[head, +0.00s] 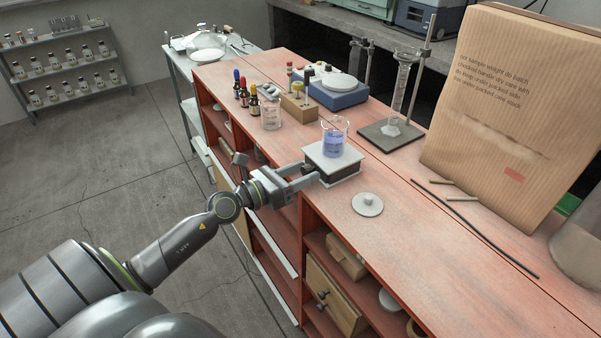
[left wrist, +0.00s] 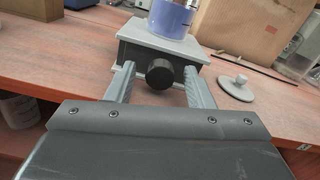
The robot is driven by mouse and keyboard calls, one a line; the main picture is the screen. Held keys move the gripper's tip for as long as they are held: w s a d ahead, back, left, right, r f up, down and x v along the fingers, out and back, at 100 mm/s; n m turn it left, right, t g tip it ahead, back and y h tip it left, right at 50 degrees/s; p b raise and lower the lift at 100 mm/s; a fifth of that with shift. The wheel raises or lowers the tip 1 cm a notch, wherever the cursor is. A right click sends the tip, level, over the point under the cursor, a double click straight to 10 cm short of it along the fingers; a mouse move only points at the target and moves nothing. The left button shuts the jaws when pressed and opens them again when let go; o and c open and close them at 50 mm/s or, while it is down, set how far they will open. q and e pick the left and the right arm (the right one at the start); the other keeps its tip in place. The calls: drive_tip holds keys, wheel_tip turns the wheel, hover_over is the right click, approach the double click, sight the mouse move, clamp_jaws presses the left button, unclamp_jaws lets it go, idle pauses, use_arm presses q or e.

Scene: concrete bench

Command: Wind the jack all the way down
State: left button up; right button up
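The jack (head: 334,160) is a small lab jack with a light grey top plate, standing near the front edge of the red bench. A beaker of blue liquid (head: 334,138) stands upright on its plate. In the left wrist view the jack (left wrist: 160,48) has a round black knob (left wrist: 159,74) facing me. My left gripper (head: 306,177) is at the jack's front side. In the left wrist view my left gripper (left wrist: 158,82) is open, with one finger on each side of the knob and gaps between. My right gripper is not in view.
A flat grey lid with a knob (head: 367,204) lies right of the jack. A glass beaker (head: 271,117), dropper bottles (head: 244,95) and a blue balance (head: 337,92) stand behind-left.

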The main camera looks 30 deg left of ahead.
use_arm(q)
drive_tip(key=b+v, duration=0.5)
drive_tip(key=v, duration=1.2)
drive_tip(key=shift+s+b, duration=0.2)
drive_tip(key=shift+b, duration=0.15)
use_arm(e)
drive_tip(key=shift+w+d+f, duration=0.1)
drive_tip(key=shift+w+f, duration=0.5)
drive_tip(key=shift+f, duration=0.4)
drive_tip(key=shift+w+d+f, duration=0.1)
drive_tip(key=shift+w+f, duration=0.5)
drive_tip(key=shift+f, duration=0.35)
use_arm(q)
drive_tip(key=shift+a, duration=0.1)
